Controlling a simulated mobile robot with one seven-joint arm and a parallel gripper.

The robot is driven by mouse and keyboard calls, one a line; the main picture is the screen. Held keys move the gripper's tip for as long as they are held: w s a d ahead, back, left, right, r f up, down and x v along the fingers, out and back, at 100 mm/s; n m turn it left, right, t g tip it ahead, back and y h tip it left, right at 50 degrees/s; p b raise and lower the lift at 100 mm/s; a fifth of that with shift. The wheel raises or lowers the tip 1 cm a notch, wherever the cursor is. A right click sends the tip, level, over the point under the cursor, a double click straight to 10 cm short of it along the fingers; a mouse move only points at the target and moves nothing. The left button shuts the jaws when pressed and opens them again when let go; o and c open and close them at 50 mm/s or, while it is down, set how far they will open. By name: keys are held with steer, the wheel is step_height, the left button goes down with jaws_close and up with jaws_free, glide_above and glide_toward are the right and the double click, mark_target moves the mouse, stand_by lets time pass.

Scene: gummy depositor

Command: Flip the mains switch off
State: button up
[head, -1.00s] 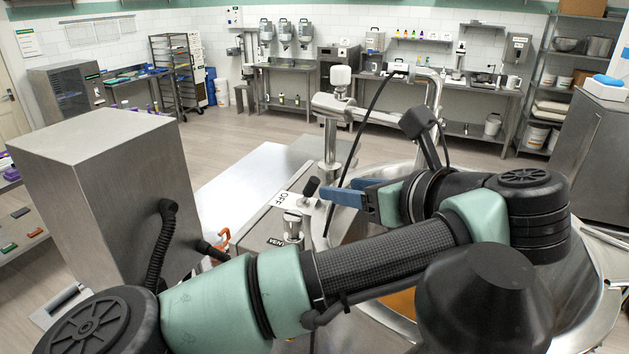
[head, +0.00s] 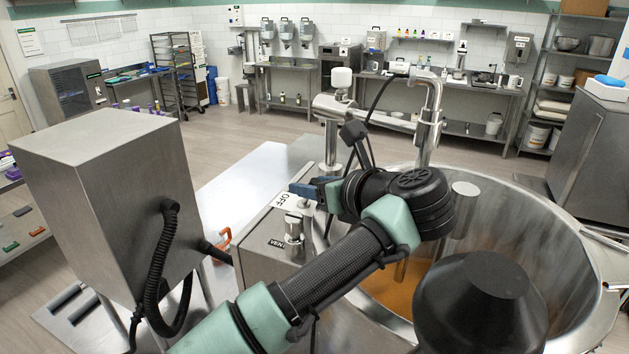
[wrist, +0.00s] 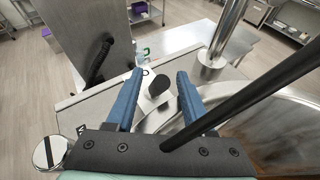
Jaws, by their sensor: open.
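The mains switch shows in the wrist view as a short black lever (wrist: 158,87) on a pale plate on top of a steel box. It leans at an angle and lies between my two blue fingers, with space on both sides. My gripper (wrist: 160,72) is open and holds nothing. In the head view my gripper (head: 312,189) is at the white OFF label (head: 284,199) on the box (head: 262,234), and its fingers hide the lever there.
A steel vent knob (head: 293,226) stands in front of the OFF label. A large steel kettle (head: 505,200) with orange contents is to the right. A vertical pipe (head: 332,145) rises behind the gripper. A tall steel cabinet (head: 100,190) with a black hose is at left.

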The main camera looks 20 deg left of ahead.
jaws_close()
steer(key=shift+a+h, duration=0.1)
steer(key=shift+h, duration=0.2)
steer(key=a+h, duration=0.1)
steer(key=h, duration=0.1)
steer(key=n+g+h, duration=0.1)
steer(key=shift+a+r+n+h, duration=0.3)
steer(key=shift+a+h, duration=0.05)
steer(key=shift+h, duration=0.05)
steer(key=shift+w+a+f+n+g+h, duration=0.15)
steer(key=shift+a+n+h, duration=0.3)
steer(key=shift+h, duration=0.65)
steer(key=shift+s+a+n+g+h, duration=0.2)
steer(key=shift+a+h, duration=0.3)
steer(key=shift+h, duration=0.6)
steer(key=shift+c, duration=1)
jaws_free()
steer(key=shift+o, duration=1)
steer(key=shift+f, duration=0.1)
